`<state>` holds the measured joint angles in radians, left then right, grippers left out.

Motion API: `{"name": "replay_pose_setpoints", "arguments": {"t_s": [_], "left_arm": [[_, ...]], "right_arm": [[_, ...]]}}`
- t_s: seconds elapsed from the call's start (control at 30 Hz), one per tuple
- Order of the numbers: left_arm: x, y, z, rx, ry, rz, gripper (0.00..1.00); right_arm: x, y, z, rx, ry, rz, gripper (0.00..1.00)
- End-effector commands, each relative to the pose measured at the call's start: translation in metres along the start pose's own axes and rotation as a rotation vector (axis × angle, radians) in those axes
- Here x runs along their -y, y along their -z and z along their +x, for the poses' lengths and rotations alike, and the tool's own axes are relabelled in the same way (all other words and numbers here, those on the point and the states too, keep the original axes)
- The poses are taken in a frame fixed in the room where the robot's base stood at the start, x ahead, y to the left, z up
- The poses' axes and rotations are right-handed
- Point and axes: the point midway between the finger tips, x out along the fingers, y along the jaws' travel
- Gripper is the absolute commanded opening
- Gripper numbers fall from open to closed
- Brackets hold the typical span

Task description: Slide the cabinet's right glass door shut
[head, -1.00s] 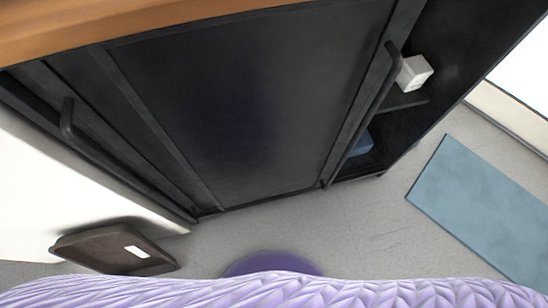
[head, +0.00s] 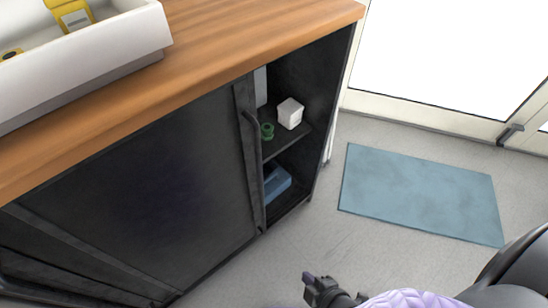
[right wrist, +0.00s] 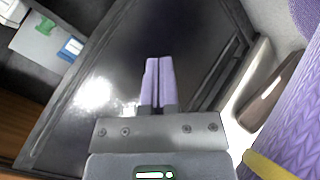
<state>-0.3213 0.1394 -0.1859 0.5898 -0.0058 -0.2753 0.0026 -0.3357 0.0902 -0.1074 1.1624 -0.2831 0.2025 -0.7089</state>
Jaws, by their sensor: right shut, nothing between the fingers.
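The cabinet's right glass door (head: 175,185) is a dark panel in a black frame with a curved bar handle (head: 252,128) near its right edge. It stands partly open, leaving the right end of the cabinet (head: 330,95) uncovered. In the right wrist view the dark glossy door surface (right wrist: 110,65) lies beyond the fingers. My right gripper (head: 309,278) is low in the head view, in front of the cabinet and apart from the handle. Its purple fingers (right wrist: 158,75) are shut together and empty in the right wrist view. My left gripper is not in view.
The open bay holds a white box (head: 290,113), a green roll (head: 267,131) and a blue box (head: 276,182). A white tray (head: 120,38) with yellow items stands on the wooden top (head: 230,45). A blue mat (head: 420,193) lies on the clear floor to the right.

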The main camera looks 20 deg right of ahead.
Motion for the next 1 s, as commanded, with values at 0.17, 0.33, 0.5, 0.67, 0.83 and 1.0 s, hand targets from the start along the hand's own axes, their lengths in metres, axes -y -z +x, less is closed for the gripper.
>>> {"name": "replay_pose_setpoints", "arguments": {"t_s": [0.17,0.33,0.5,0.67,0.83,1.0], "left_arm": [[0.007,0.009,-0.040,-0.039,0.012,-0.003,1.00],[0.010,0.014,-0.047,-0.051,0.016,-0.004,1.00],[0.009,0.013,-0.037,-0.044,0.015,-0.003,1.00],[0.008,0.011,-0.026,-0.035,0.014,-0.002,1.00],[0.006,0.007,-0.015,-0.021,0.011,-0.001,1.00],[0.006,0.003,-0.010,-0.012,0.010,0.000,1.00]], "right_arm": [[-0.133,0.119,-0.037,-0.247,-0.456,-0.400,0.00],[-0.181,0.161,-0.064,-0.290,-0.684,-0.594,0.00],[-0.191,0.170,-0.046,-0.291,-0.696,-0.605,0.00],[-0.207,0.185,-0.018,-0.291,-0.693,-0.602,0.00],[-0.226,0.201,0.010,-0.291,-0.690,-0.601,0.00],[-0.246,0.187,0.018,-0.289,-0.689,-0.607,0.00]]}}
